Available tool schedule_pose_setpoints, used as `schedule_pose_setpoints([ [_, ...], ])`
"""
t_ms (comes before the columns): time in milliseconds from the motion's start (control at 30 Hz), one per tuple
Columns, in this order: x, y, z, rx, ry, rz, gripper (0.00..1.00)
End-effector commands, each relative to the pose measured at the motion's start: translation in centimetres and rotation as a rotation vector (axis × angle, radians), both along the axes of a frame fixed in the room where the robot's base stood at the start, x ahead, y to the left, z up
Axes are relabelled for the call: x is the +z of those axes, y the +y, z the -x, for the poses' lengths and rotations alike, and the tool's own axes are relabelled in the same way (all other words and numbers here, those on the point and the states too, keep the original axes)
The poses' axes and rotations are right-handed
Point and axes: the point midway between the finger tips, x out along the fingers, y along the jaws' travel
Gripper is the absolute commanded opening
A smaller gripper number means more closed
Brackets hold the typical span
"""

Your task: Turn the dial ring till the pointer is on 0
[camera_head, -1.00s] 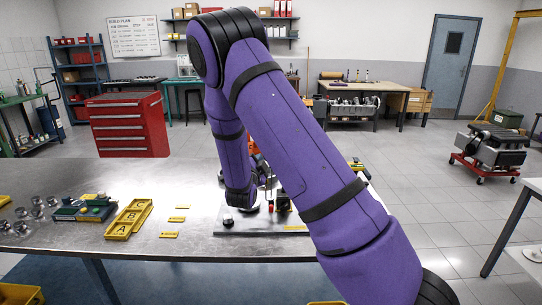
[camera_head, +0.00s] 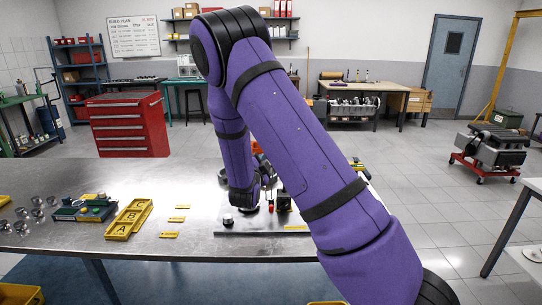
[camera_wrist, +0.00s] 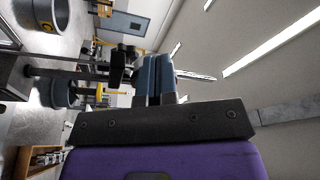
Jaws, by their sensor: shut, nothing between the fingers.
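My gripper (camera_wrist: 157,62) shows in the wrist view as two blue fingers pressed together, with nothing between them. A dark upright part (camera_wrist: 122,66) stands just left of the fingers, and a thin bright metal piece shows to their right; I cannot tell whether either touches them. In the head view my purple arm comes down over a metal base plate (camera_head: 232,225) on the bench, and its wrist hides much of the fixture there. The dial ring, its pointer and its 0 mark cannot be made out in either view.
The plate bears a black knob (camera_head: 228,218), a small red part (camera_head: 271,207) and a dark block (camera_head: 283,203). Yellow trays (camera_head: 122,229) and small yellow labels lie left on the steel bench (camera_head: 190,190). The wrist view shows a grey cylinder (camera_wrist: 38,12) at upper left.

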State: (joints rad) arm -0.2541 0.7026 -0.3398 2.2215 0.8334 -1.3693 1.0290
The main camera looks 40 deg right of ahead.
Motion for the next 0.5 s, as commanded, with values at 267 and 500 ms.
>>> schedule_pose_setpoints([
  [267,-0.02,-0.02,0.0,0.0,0.0,0.0,0.0],
  [500,-0.33,-0.07,0.03,0.0,0.0,0.0,0.0],
])
